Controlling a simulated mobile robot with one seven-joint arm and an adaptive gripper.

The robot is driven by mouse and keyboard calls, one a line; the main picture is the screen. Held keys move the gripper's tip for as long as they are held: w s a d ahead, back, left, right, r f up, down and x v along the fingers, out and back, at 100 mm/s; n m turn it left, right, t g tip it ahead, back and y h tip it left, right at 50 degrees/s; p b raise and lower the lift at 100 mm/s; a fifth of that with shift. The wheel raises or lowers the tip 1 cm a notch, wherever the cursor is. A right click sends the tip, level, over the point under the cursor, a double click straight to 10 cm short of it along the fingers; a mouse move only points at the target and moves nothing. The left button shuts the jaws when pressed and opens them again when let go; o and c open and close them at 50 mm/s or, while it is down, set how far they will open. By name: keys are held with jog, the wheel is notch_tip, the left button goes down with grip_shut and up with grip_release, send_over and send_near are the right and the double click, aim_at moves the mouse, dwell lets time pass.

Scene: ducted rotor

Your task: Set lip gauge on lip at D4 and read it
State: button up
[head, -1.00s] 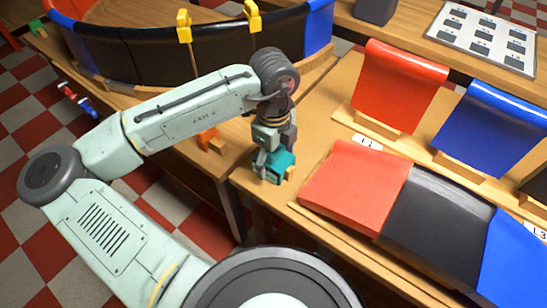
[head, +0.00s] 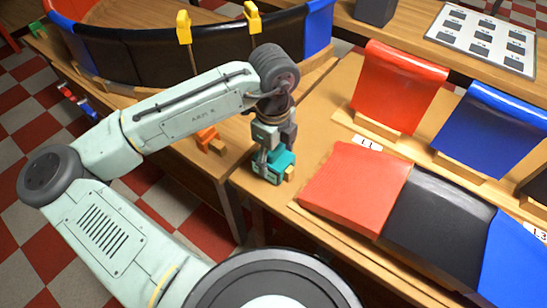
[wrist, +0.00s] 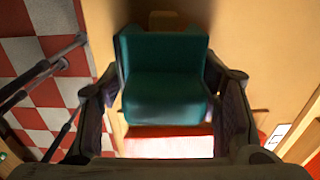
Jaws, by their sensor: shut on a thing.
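My gripper (head: 268,166) is shut on a teal block, which I take to be the lip gauge (head: 282,160). They are low at the near left corner of the wooden table. In the wrist view the teal block (wrist: 165,80) sits between the two dark fingers. I cannot tell whether it still touches the table, and no reading shows on it. The curved duct wall (head: 130,62), with black, blue and red sections, stands at the back left, apart from my gripper. Two yellow pieces (head: 184,26) (head: 252,17) sit on its lip. No D4 mark is readable.
Right of my gripper lie a red panel (head: 352,190), a black panel (head: 438,210) and a blue panel (head: 518,262). Red (head: 398,85) and blue (head: 492,128) curved pieces stand behind. An orange item (head: 207,138) lies left of my gripper. A gap separates the tables.

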notch_tip(320, 180, up, 9)
jog(key=shift+f+b, duration=0.1)
jog(key=shift+b, duration=0.35)
notch_tip(320, 180, up, 5)
jog(key=p, duration=0.3)
jog(key=shift+r+p, duration=0.2)
jog(key=shift+p, duration=0.15)
